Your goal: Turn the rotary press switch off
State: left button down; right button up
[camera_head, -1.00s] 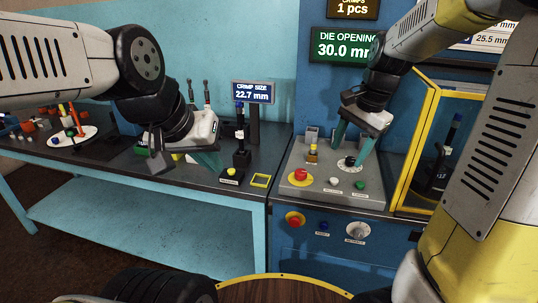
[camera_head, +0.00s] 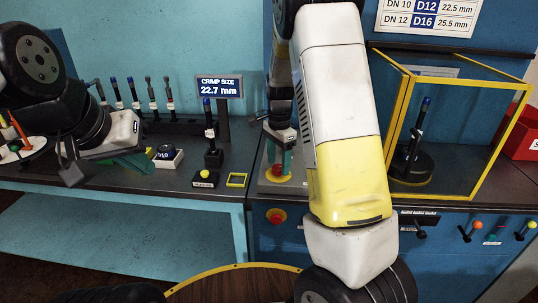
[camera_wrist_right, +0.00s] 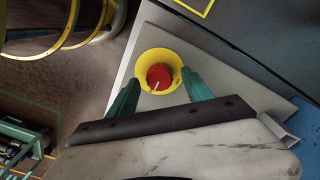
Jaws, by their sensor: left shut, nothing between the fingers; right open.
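A red knob (camera_wrist_right: 159,76) with a white mark sits in a yellow collar (camera_wrist_right: 145,66) on the grey console (camera_wrist_right: 225,70). In the head view, the red knob (camera_head: 275,170) shows at the console's front left. My right gripper (camera_head: 278,160) is over it, pointing down. In the right wrist view its teal fingers (camera_wrist_right: 160,90) are open on either side of the collar; contact cannot be told. My left gripper (camera_head: 138,165) is shut and empty over the left bench. Which control is the rotary press switch is not clear.
A red button (camera_head: 277,215) is on the front panel below. A yellow-framed guard (camera_head: 405,100) stands right of my arm.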

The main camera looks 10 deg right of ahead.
jog(key=shift+f, duration=0.35)
grip_shut()
